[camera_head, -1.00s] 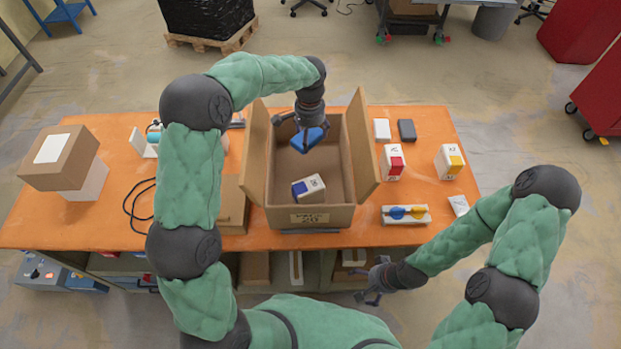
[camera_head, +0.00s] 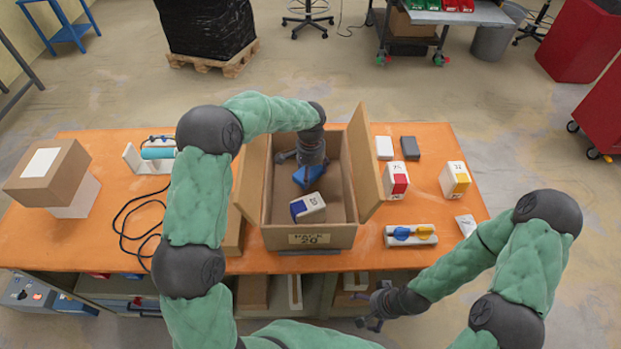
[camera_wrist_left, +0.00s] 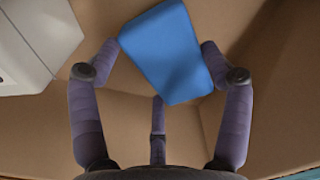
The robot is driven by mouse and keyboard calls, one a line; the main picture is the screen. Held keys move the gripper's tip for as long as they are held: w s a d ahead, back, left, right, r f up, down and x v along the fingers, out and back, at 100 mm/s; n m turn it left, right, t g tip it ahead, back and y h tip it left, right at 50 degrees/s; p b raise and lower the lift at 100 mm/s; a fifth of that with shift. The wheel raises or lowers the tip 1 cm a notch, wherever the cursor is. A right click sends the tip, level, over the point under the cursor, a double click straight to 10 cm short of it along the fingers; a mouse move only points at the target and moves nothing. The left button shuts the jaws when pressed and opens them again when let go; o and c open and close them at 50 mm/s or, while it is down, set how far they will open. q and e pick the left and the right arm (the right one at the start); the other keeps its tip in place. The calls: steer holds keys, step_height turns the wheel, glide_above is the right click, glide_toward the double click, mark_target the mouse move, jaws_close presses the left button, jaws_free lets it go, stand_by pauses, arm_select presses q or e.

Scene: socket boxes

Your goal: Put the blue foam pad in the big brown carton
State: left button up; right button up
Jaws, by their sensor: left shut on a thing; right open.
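The big brown carton (camera_head: 352,196) stands open on the orange table, its side flaps raised. My left gripper (camera_head: 308,170) reaches down inside it and is shut on the blue foam pad (camera_head: 312,177). In the left wrist view the pad (camera_wrist_left: 168,50) sits between the fingertips of my left gripper (camera_wrist_left: 162,50), with carton cardboard around it. I cannot tell whether the pad touches the carton floor. A white and blue box (camera_head: 309,208) lies in the carton's near part. My right gripper (camera_head: 378,306) is open and empty, in front of the table's near edge.
Right of the carton are a red and white box (camera_head: 396,180), a yellow and white box (camera_head: 454,179), a white block (camera_head: 384,148), a grey block (camera_head: 409,148) and a tray (camera_head: 410,236). A closed brown box (camera_head: 46,173) and a black cable (camera_head: 123,215) are at left.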

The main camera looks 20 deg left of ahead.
mark_target(310, 178)
arm_select(q)
steer(key=shift+f, duration=1.45)
steer(key=shift+f, duration=0.2)
steer(key=o, duration=0.8)
steer(key=shift+r, duration=0.2)
step_height(310, 178, up, 12)
steer(key=p, duration=0.2)
